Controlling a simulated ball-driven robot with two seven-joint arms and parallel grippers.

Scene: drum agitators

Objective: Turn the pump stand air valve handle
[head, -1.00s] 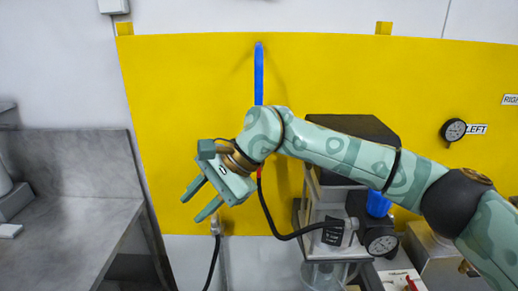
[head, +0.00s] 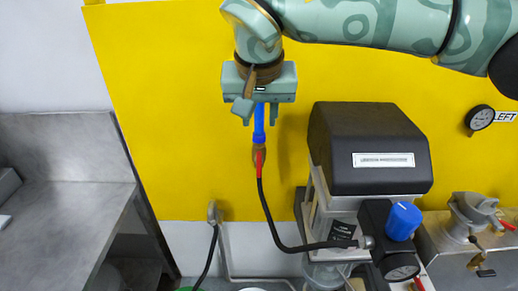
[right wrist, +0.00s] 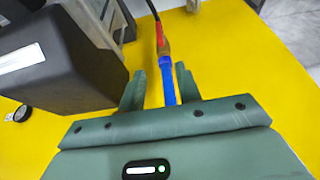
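A small red valve handle (head: 259,160) lies along a brass valve on the yellow wall panel, below a blue air pipe (head: 259,124). A black hose runs down from it. In the right wrist view, the red handle (right wrist: 158,33) and the blue pipe (right wrist: 168,80) also show. My right gripper (head: 261,115) points down above the valve, its fingers apart and empty. In the right wrist view its fingertips (right wrist: 160,71) appear on either side of the blue pipe, short of the brass valve. I cannot tell the depth gap. My left gripper is not in view.
A black-topped pump unit (head: 367,150) with a blue knob (head: 403,221) stands close to the right of the valve. A hose outlet (head: 213,213) sits low on the left. A metal counter (head: 60,210) stands at the far left. The yellow panel left of the valve is clear.

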